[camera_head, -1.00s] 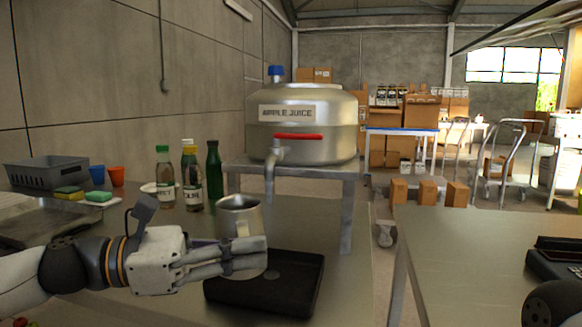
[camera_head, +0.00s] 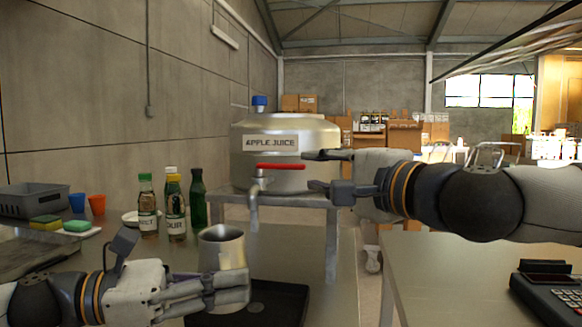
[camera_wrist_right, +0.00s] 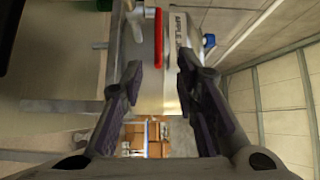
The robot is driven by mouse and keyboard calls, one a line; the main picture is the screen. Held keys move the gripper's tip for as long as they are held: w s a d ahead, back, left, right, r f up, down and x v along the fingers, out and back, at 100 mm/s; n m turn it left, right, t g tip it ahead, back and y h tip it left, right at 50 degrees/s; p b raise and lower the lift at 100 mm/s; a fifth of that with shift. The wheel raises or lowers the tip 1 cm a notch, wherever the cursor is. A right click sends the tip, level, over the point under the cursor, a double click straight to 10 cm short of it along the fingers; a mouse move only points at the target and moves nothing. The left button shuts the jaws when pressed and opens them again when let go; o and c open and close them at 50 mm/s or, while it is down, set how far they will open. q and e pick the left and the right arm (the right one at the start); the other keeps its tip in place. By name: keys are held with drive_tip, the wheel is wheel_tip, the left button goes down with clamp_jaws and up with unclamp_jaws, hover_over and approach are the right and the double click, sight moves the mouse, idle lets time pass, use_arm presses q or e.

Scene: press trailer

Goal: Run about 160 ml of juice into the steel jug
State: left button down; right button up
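The steel jug (camera_head: 222,250) is upright, below and left of the tap spout (camera_head: 254,208) in the head view. My left gripper (camera_head: 243,288) is shut at the jug's handle side, its fingers hiding the jug's lower part. The steel tank (camera_head: 315,140) labelled APPLE JUICE has a red tap lever (camera_head: 280,167) lying across its front. My right gripper (camera_head: 314,172) is open and empty, just right of the lever. In the right wrist view, the lever (camera_wrist_right: 158,45) lies ahead between the open fingers (camera_wrist_right: 160,78). No juice stream shows.
The tank stands on a grey metal stand (camera_head: 332,245). Several bottles (camera_head: 176,208) stand left of the spout. A sponge (camera_head: 76,226), cups and a grey crate (camera_head: 30,198) are further left. The right table (camera_head: 450,260) holds a black device (camera_head: 550,290).

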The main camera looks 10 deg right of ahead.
sight(294, 168)
drive_tip(key=x, duration=0.8)
drive_tip(key=shift+w+a+f, duration=0.1)
drive_tip(key=shift+w+a, duration=0.15)
drive_tip(key=shift+w, duration=0.1)
clamp_jaws()
